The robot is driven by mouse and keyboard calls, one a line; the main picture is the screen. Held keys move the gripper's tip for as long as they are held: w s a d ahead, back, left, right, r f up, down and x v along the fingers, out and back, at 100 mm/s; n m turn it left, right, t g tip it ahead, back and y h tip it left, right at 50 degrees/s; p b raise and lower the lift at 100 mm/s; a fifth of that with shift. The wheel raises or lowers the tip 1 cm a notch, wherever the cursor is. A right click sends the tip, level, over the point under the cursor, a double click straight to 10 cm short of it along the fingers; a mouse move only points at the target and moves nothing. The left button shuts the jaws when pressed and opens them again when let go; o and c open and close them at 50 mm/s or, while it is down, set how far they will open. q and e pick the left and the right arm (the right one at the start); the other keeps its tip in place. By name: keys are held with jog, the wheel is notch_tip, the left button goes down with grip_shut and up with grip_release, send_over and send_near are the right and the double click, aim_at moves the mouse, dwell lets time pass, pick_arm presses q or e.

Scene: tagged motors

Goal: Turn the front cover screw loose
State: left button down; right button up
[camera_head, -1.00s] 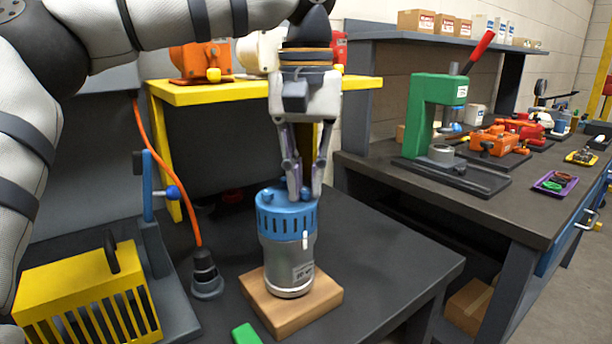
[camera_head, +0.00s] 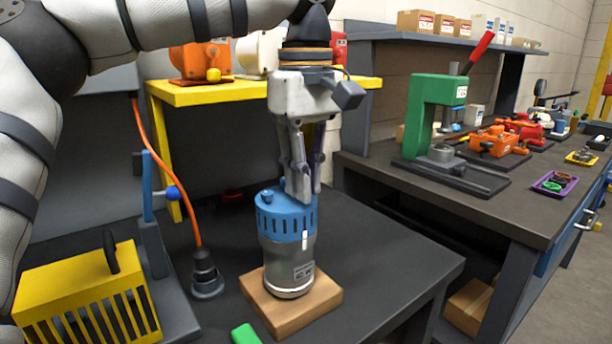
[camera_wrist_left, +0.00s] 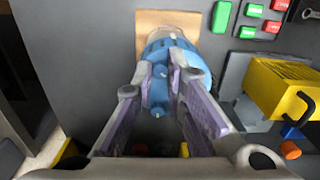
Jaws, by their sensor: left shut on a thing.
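The motor (camera_head: 288,250) stands upright on a wooden block (camera_head: 262,300), with a grey body and a slotted blue cover (camera_head: 285,222) on top. My left gripper (camera_head: 302,188) points down at the cover and is shut on the front cover screw, a small blue knob mostly hidden by the fingertips in the head view. In the left wrist view the screw (camera_wrist_left: 161,71) shows between the fingers. A second blue knob (camera_head: 267,196) on the cover stands free. My right gripper is not in view.
A yellow slotted box (camera_head: 85,300) and a grey plug-like part (camera_head: 206,276) on an orange cable stand left of the motor. A green block (camera_head: 245,334) lies in front. A yellow shelf (camera_head: 215,93) is behind. The dark table right of the motor is clear.

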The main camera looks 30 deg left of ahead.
pick_arm(q)
jog(key=n, duration=0.7)
jog(key=shift+f, duration=0.15)
jog(key=n, duration=0.7)
jog(key=shift+f+n, duration=0.15)
jog(key=shift+n, duration=0.15)
jog(key=n, duration=0.3)
jog(key=shift+n, duration=0.3)
jog(key=n, duration=0.3)
jog(key=shift+n, duration=0.3)
jog(key=n, duration=0.7)
